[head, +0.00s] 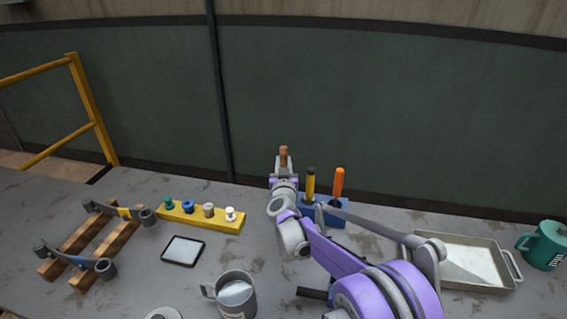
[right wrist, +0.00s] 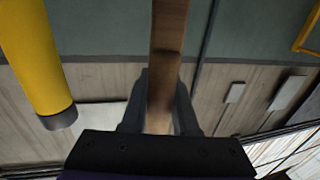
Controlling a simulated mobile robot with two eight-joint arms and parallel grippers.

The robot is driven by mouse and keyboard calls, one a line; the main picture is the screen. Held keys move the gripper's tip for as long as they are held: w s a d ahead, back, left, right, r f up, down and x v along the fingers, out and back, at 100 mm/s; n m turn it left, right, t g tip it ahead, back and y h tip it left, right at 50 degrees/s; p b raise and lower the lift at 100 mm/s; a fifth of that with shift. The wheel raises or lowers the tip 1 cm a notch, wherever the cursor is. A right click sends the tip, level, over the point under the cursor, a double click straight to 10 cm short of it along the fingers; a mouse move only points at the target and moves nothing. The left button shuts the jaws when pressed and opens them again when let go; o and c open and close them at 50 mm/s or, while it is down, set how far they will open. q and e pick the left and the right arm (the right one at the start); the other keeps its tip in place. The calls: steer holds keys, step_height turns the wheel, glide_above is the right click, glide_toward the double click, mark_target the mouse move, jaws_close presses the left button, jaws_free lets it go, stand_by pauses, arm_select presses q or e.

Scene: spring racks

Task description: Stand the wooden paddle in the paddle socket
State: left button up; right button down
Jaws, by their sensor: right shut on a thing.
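The wooden paddle (right wrist: 168,45) stands between the fingers of my right gripper (right wrist: 160,105), which is shut on it. In the head view the brown upper end of the paddle (head: 283,157) shows above my right gripper (head: 284,170) and looks roughly upright. A blue block (head: 338,219) stands just to the right of the gripper and holds a yellow-handled tool (head: 310,186) and an orange-handled tool (head: 338,184). My arm hides the block's left part and the paddle's lower end. I cannot tell whether the paddle touches the block.
The yellow handle fills the left of the wrist view (right wrist: 32,55), close to my gripper. A yellow strip (head: 190,219) with several knobs, a wooden rack (head: 88,272), a black-framed pad (head: 183,250) and a grey mug (head: 236,299) lie left. A metal tray (head: 500,272) and green mug (head: 543,245) stand right.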

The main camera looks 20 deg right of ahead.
steer(key=shift+f+b, duration=0.7)
steer(key=shift+f, duration=0.4)
steer(key=c, duration=0.6)
jaws_free()
steer(key=s+a+r+n+g+y+p, duration=0.1)
steer(key=s+a+r+n+y+p, duration=0.2)
steer(key=s+a, duration=0.6)
steer(key=s+a+r+n+g+y+p, duration=0.1)
steer(key=s+a+n+y+p, duration=0.1)
steer(key=s+a+y, duration=0.75)
steer(key=s+d+f+g+h+p, duration=0.1)
steer(key=s+f+g, duration=0.1)
steer(key=s, duration=0.6)
steer(key=s+d+f+g+h+p, duration=0.1)
steer(key=s+f+g+h+p, duration=0.1)
steer(key=s, duration=0.6)
steer(key=s+d+f+g+h+p, duration=0.1)
steer(key=s+f+g+h, duration=0.1)
steer(key=s+g, duration=0.3)
steer(key=s+f, duration=0.1)
steer(key=s, duration=0.2)
steer(key=shift+s+d+f+p, duration=0.3)
steer(key=shift+s+p, duration=0.1)
